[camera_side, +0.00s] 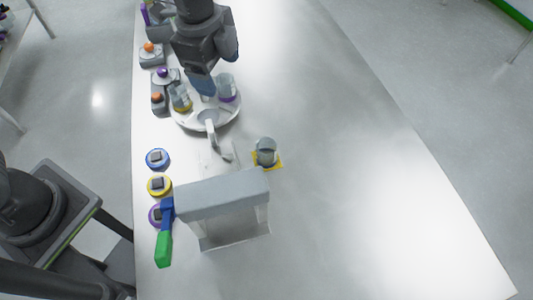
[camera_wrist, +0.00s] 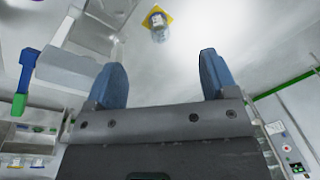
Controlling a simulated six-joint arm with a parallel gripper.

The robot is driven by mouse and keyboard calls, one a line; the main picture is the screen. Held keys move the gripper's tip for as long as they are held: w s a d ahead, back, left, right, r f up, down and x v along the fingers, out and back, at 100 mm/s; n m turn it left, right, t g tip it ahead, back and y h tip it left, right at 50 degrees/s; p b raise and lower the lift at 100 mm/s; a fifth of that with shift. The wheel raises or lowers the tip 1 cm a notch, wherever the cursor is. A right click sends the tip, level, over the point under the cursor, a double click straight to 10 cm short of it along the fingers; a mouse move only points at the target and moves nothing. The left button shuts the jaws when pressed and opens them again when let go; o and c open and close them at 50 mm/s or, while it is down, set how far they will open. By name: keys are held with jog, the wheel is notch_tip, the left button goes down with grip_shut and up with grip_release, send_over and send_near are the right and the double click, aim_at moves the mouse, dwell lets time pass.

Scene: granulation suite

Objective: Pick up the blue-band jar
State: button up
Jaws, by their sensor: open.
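A yellow-band jar (camera_side: 180,98) and a purple-band jar (camera_side: 226,88) stand on a round white turntable (camera_side: 208,124).
Blue (camera_side: 157,159), yellow (camera_side: 159,186) and purple (camera_side: 154,214) round pieces line the table's left edge. A grey box-like stand (camera_side: 225,195) with a blue-and-green handled tool (camera_side: 164,245) is in front. Orange- and purple-topped items crowd the back left. The table's right side is clear.

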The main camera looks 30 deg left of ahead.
jog(key=w+d+f+m+g, duration=0.1)
jog(key=w+d+f+m, duration=0.1)
jog(key=d+f+m, duration=0.5)
send_near(267, 150)
jog(key=shift+s+d+f+n+y, duration=0.15)
jog(key=shift+s+d+f+n, duration=0.1)
jog(key=shift+s+f, duration=0.2)
jog(key=shift+s+d+f+n+y, duration=0.15)
jog(key=shift+s+d+f, duration=0.1)
jog(key=shift+s+f, duration=0.25)
jog(key=shift+w+d+f, duration=0.1)
jog(key=shift+f, duration=1.2)
jog(key=shift+w+d+f, duration=0.1)
jog(key=shift+f, duration=1.2)
jog(key=shift+c, duration=0.4)
jog(key=c, duration=0.9)
jog(key=shift+c, duration=0.2)
jog(key=shift+r, duration=0.15)
